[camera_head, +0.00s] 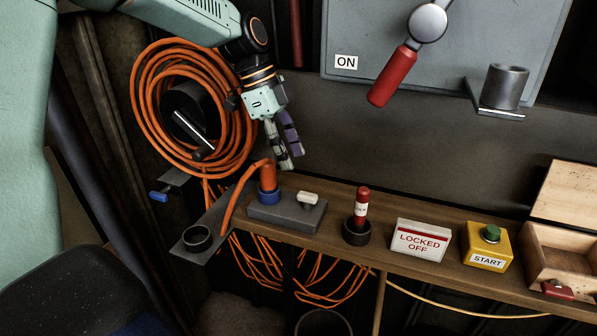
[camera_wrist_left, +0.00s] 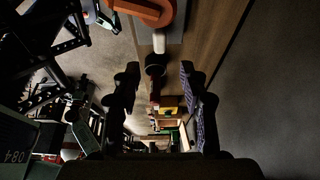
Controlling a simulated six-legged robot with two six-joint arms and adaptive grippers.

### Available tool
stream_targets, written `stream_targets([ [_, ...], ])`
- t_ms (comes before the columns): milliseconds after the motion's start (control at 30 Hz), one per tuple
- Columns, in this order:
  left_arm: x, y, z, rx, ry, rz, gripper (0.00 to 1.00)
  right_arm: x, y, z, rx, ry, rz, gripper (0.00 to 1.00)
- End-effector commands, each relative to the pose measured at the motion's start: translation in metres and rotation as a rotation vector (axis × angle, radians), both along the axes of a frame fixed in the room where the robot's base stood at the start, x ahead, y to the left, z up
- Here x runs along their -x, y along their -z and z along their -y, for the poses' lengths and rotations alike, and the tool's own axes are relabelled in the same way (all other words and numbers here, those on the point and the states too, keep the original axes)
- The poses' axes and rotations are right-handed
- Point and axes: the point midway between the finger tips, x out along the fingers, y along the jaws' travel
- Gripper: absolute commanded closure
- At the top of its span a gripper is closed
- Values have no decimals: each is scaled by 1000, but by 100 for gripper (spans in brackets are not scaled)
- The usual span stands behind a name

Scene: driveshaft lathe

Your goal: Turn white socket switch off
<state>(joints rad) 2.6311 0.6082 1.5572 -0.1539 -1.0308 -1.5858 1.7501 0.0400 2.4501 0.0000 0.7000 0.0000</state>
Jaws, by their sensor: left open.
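The white switch (camera_head: 307,198) sits on top of a dark grey socket block (camera_head: 287,217) on the wooden shelf. An orange plug with a blue collar (camera_head: 268,186) stands in the left part of the block. My left gripper (camera_head: 290,158) is open and empty, pointing down above and behind the block, apart from the switch. In the left wrist view, its two fingers (camera_wrist_left: 163,95) are spread, with the orange plug (camera_wrist_left: 152,12) at the top and a small pale piece, seemingly the switch (camera_wrist_left: 158,42), below it. My right gripper is not in view.
Right along the shelf (camera_head: 380,225) stand a red-topped piece in a dark holder (camera_head: 357,229), a LOCKED OFF sign (camera_head: 420,240), a yellow START button box (camera_head: 487,245) and a wooden box (camera_head: 560,250). Coiled orange cable (camera_head: 150,105) hangs left; a red-handled lever (camera_head: 393,75) is above.

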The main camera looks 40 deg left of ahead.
Motion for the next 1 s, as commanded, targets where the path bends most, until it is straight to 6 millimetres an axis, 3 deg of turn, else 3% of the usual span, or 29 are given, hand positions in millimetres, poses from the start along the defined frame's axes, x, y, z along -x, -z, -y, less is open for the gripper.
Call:
stream_targets([
  [100,1,-16,-6,0,0,2,57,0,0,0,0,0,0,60],
  [300,2,-28,-11,0,0,1,57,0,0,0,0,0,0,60],
  [1000,3,-28,-11,0,0,-1,57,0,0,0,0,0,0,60],
])
